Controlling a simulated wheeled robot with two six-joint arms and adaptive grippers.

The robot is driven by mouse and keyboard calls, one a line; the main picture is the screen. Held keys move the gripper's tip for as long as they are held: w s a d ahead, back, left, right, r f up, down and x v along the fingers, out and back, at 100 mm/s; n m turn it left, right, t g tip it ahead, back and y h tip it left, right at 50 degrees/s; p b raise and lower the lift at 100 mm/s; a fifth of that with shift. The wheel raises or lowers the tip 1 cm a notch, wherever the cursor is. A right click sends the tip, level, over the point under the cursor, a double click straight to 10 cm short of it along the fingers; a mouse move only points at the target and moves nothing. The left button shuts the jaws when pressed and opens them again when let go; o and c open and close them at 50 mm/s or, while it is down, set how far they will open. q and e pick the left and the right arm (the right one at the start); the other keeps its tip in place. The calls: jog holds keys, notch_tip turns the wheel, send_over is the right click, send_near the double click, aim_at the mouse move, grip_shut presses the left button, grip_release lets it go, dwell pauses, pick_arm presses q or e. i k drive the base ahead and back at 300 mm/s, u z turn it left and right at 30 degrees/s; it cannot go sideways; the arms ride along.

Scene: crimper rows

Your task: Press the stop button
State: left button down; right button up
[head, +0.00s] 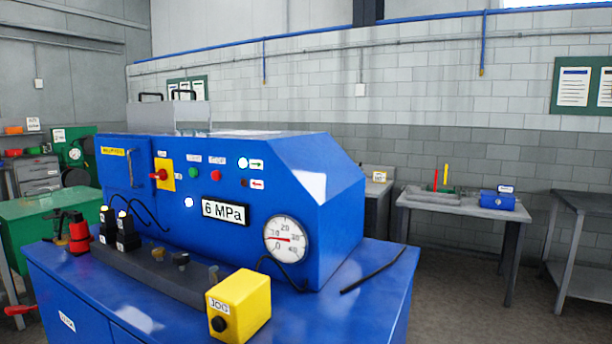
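The blue crimper machine (240,210) stands on a blue cabinet in the middle of the head view. Its sloped front panel carries a small red button (215,175) with a white label above it, too small to read surely. A green button (193,173) sits just left of it, also labelled. Further left is a red rotary knob on a yellow plate (164,174). A display (225,212) reads 6 MPa. Neither of my grippers is in view, and nothing covers the red button.
A yellow box with a black button (239,306) stands at the cabinet's front edge. A round gauge (286,240) is on the machine's right. A dark rail (150,272), black-and-yellow parts (127,232) and a red-and-black item (79,235) lie before the panel. Tables stand behind right.

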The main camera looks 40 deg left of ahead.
aim_at(216, 176)
jog(key=z, duration=1.5)
jog(key=k, duration=0.95)
jog(key=u, duration=1.5)
